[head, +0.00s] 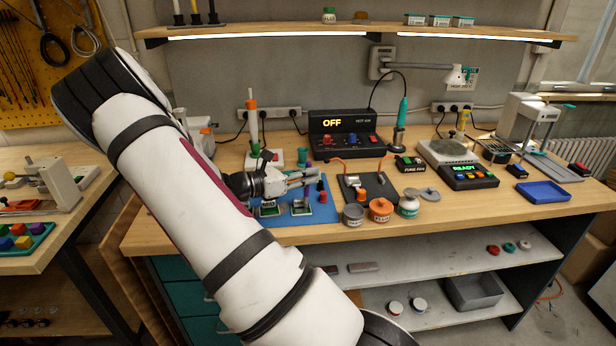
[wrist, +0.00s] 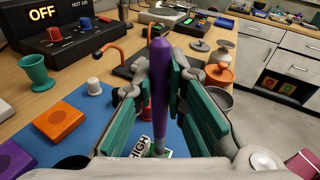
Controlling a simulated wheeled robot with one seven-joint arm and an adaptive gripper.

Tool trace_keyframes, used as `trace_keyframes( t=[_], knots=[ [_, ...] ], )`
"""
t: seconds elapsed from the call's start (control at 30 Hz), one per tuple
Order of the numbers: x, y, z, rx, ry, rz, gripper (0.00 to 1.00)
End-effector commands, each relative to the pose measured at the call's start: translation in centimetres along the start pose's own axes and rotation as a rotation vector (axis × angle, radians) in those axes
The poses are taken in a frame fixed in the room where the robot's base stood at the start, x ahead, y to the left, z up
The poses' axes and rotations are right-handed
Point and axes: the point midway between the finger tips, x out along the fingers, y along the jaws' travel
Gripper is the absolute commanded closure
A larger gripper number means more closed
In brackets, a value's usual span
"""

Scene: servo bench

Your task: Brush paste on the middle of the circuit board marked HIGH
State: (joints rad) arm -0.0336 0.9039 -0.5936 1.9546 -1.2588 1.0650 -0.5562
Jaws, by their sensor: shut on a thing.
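My gripper (head: 298,179) is over the blue mat (head: 332,214) on the bench. In the wrist view my gripper (wrist: 163,98) has its teal pads shut on a purple-handled tool (wrist: 161,75), held about upright; it looks like the brush. Its lower end is close to the green board (wrist: 168,153) with the HIGH label (wrist: 141,146); fingers partly hide this, and I cannot tell if it touches. A board labelled MID (head: 268,209) lies on the mat in the head view, with another board (head: 300,207) to its right. No paste is discernible on the boards.
Right of the mat stand a grey pot (head: 353,216), an orange pot (head: 380,210) and a white jar (head: 408,207). A hot-air station (head: 346,138) reading OFF stands behind. A teal cup (wrist: 36,72) and an orange block (wrist: 58,122) are left of my gripper. A blue tray (head: 543,191) lies far right.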

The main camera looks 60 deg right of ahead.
Motion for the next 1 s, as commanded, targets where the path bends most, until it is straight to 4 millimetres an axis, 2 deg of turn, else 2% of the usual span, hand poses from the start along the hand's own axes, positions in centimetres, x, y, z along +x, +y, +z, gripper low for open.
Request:
trace_keyframes(
  t=[0.1,0.6,1.0],
  knots=[
    [-0.1,-0.3,1.4,0.002,0.000,0.000,1.00],
    [-0.7,-0.6,5.6,0.002,0.000,0.000,1.00],
    [-0.8,-0.5,5.8,0.000,-0.001,0.000,1.00]
  ],
)
